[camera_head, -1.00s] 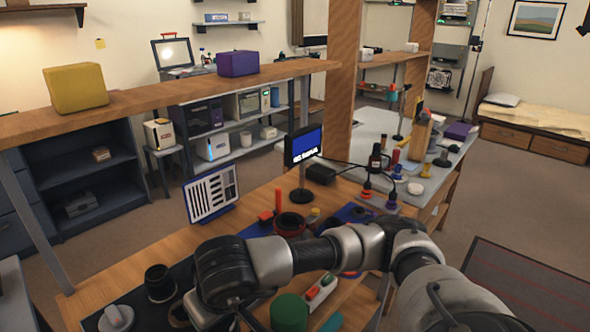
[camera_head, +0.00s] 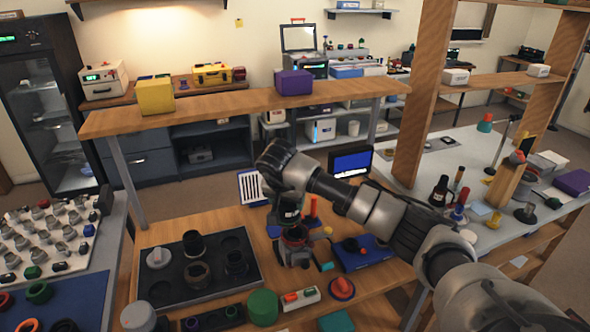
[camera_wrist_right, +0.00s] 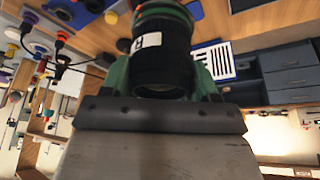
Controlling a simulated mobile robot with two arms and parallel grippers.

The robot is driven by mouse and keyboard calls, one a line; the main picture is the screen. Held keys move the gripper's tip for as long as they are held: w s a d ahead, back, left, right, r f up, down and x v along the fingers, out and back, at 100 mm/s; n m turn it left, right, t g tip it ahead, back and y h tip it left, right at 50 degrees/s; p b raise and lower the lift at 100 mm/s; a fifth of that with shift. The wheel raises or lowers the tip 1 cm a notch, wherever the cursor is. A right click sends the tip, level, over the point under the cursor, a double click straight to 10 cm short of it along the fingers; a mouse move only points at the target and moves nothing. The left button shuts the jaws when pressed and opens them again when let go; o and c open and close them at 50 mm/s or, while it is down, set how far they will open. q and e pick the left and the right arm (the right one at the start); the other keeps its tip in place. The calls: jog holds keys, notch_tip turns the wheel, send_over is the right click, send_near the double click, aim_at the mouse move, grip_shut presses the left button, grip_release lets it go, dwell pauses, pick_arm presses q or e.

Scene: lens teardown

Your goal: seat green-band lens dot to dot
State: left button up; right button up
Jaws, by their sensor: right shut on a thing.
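The green-band lens (camera_wrist_right: 165,50) is a black barrel with a green ring and a white label, filling the upper middle of the right wrist view. My right gripper (camera_wrist_right: 163,78) is shut on it, with a green finger on either side. In the head view the lens (camera_head: 288,216) hangs below my right wrist, over a dark and grey piece with a red-orange part (camera_head: 295,245) on the bench. I cannot tell whether the two touch. No alignment dots can be made out. My left gripper is not in view.
A black tray (camera_head: 165,292) with several dark lens parts lies to the left. A small screen (camera_head: 351,162) stands behind.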

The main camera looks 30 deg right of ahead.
aim_at(295, 209)
jog(key=shift+w+d+r+m+p, duration=0.4)
jog(key=shift+d+r, duration=0.1)
jog(key=shift+d, duration=0.25)
jog(key=shift+d+g, duration=0.3)
jog(key=shift+d, duration=0.1)
jog(key=shift+d+f+m, duration=0.15)
jog(key=shift+d+m, duration=0.05)
jog(key=shift+m, duration=0.1)
jog(key=shift+s+f, duration=0.1)
jog(key=shift+f, duration=0.05)
jog(key=shift+f+b, duration=0.5)
jog(key=shift+b, duration=0.05)
jog(key=shift+f, duration=0.4)
notch_tip(295, 209, down, 3)
jog(key=b, duration=0.2)
jog(key=shift+b, duration=0.3)
jog(key=shift+f, duration=0.4)
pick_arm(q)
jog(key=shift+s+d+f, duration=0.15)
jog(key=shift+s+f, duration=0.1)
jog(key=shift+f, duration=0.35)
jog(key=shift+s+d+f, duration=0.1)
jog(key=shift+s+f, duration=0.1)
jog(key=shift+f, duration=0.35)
